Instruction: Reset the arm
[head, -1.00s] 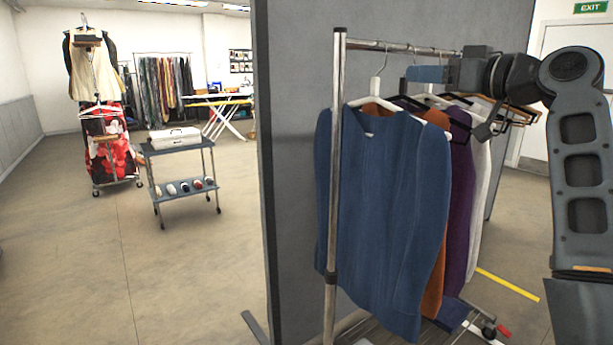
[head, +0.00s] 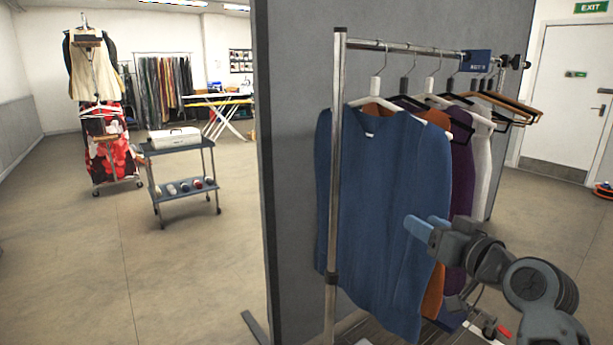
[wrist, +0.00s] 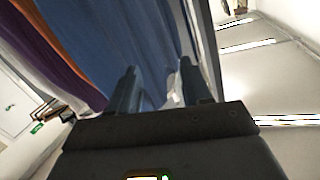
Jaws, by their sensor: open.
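My gripper (head: 428,228) is in front of the hanging clothes in the head view, at the height of the lower half of the blue top (head: 385,200). It points left and overlaps the blue top's right sleeve in the picture. In the wrist view my gripper (wrist: 158,85) shows two fingers apart with no garment between them. The blue top (wrist: 105,45) hangs beyond the fingers there. I cannot tell whether the gripper touches the fabric.
The clothes rack (head: 338,160) holds several garments and empty hangers beside a grey partition (head: 295,60). A trolley (head: 178,150) with a white case stands left. A door (head: 568,100) is at the far right.

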